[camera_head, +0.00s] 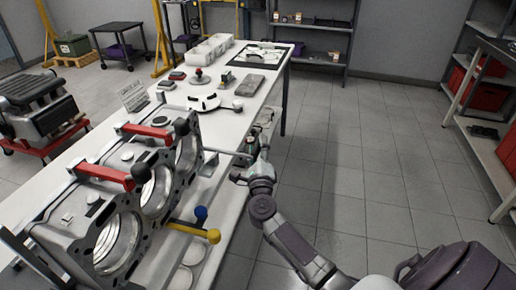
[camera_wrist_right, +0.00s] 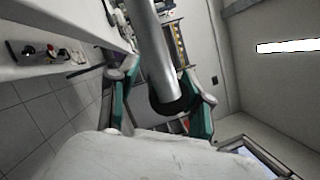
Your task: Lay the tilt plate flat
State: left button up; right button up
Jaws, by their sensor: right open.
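The engine block (camera_head: 125,165), a grey casting with large round bores, stands tilted on the workbench, its bore face turned to the right. The tilt plate is largely hidden by the block, and I cannot make out its edges clearly. A grey bar (camera_head: 222,153) sticks out to the right from the block's far end. My right gripper (camera_head: 249,150) is at the outer end of this bar, beyond the bench edge. In the right wrist view, my right gripper (camera_wrist_right: 162,112) is open, with its green-padded fingers on either side of the grey bar (camera_wrist_right: 152,50). My left gripper is not in view.
Small parts and white bins (camera_head: 208,50) occupy the bench's far end. The floor right of the bench is clear.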

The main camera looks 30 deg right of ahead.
grip_shut()
jog(key=shift+r, duration=0.1)
dwell(0.3)
